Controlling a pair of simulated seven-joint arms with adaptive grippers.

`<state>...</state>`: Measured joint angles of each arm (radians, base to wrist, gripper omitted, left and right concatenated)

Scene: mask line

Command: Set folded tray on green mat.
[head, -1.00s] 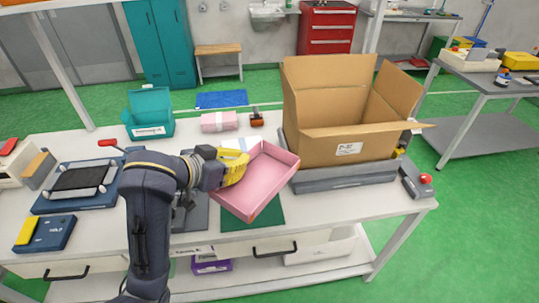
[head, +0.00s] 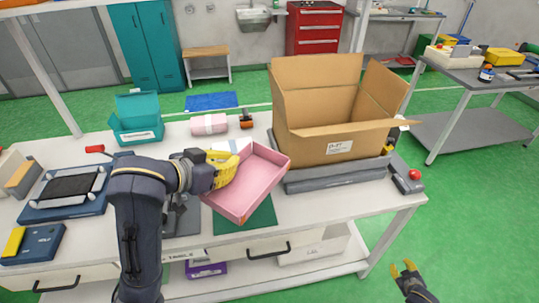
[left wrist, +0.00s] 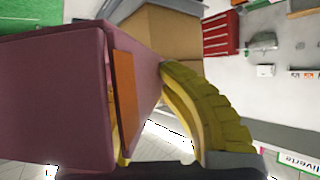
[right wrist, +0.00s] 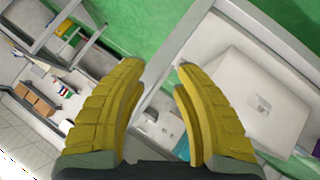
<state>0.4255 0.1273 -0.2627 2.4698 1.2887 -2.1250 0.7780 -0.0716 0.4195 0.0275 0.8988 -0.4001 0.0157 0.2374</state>
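The folded tray is a pink open box (head: 248,186). It is tilted over the green mat (head: 246,219), covering most of it; I cannot tell whether it touches the mat. My left gripper (head: 228,169), with yellow fingers, is shut on the tray's left wall. My right gripper (head: 405,270) is off the table's front right side, over the green floor. In the right wrist view its fingers (right wrist: 160,68) are apart with nothing between them.
A large open cardboard box (head: 325,110) stands on a grey base right of the tray. A pink roll-like pack (head: 209,124) and a teal bin (head: 137,118) stand behind. A blue fixture (head: 68,190) is at left. A red-button box (head: 408,179) sits at the right edge.

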